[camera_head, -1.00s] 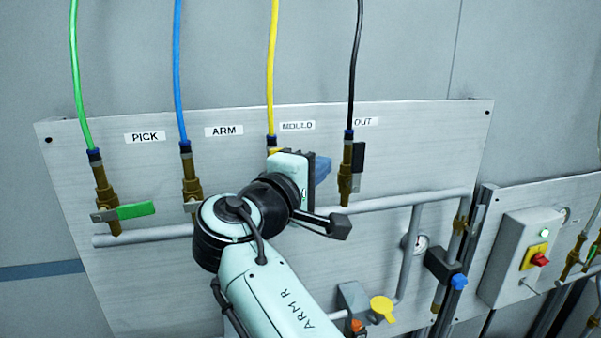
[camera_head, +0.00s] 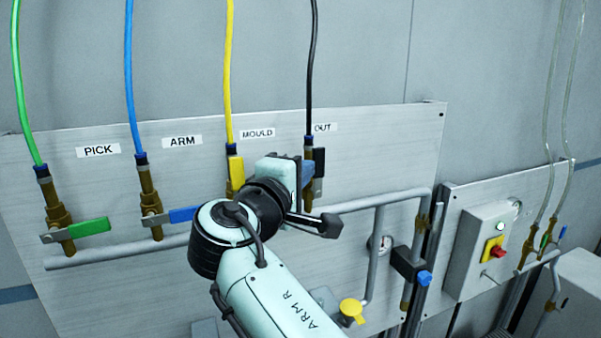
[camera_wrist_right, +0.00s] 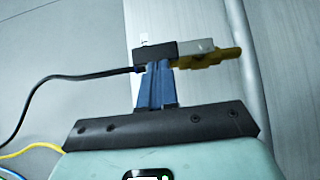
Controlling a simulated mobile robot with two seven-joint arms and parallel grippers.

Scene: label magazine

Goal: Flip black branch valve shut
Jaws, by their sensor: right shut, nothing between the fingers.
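The black branch valve, under the OUT label with a black hose, has its black handle (camera_head: 319,163) upright, in line with the brass body. In the right wrist view the black handle (camera_wrist_right: 156,52) lies across the fingertips, beside the brass valve body (camera_wrist_right: 222,60). My right gripper (camera_head: 308,174) is at this valve, its blue fingers closed together with nothing between them. In the right wrist view the fingertips (camera_wrist_right: 157,66) meet the handle's edge; whether they touch it I cannot tell. My left gripper is not in view.
The yellow handle (camera_head: 235,171) stands upright just left of my gripper. The blue handle (camera_head: 184,214) and green handle (camera_head: 90,227) lie sideways. A grey pipe (camera_head: 110,257) runs below the valves. A control box (camera_head: 487,249) is at the right.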

